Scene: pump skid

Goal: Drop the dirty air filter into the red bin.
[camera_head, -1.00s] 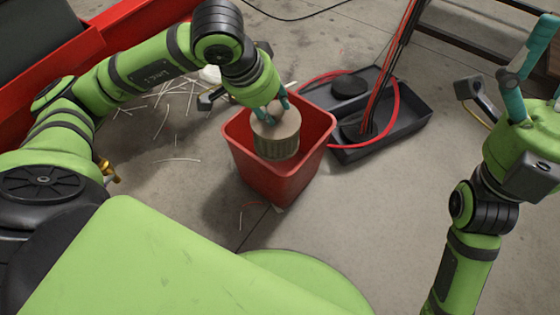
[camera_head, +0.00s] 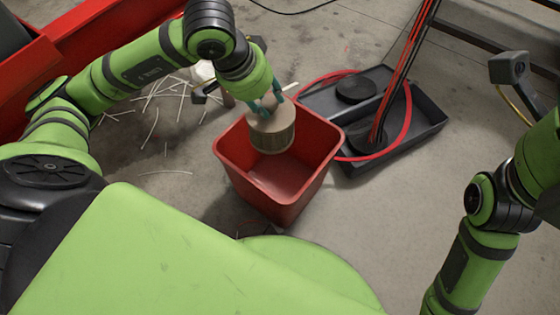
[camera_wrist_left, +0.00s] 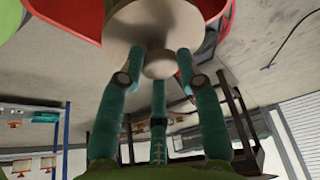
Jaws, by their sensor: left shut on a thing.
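The dirty air filter (camera_head: 273,138) is a beige, pleated round cartridge with a flat top and a knob. My left gripper (camera_head: 266,107) is shut on the knob and holds the filter upright over the mouth of the red bin (camera_head: 254,187), towards its back left. The bin's interior looks empty where visible. In the left wrist view, the teal fingers (camera_wrist_left: 158,68) close around the filter's knob, and the filter's pale top disc (camera_wrist_left: 150,22) fills the upper middle. The red bin (camera_wrist_left: 75,17) shows behind it.
A dark tray (camera_head: 432,117) with black round pieces stands right of the bin, with a red hose (camera_head: 408,110) looping beside it. White strips (camera_head: 150,127) litter the floor at left. A red structure (camera_head: 28,75) stands at far left.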

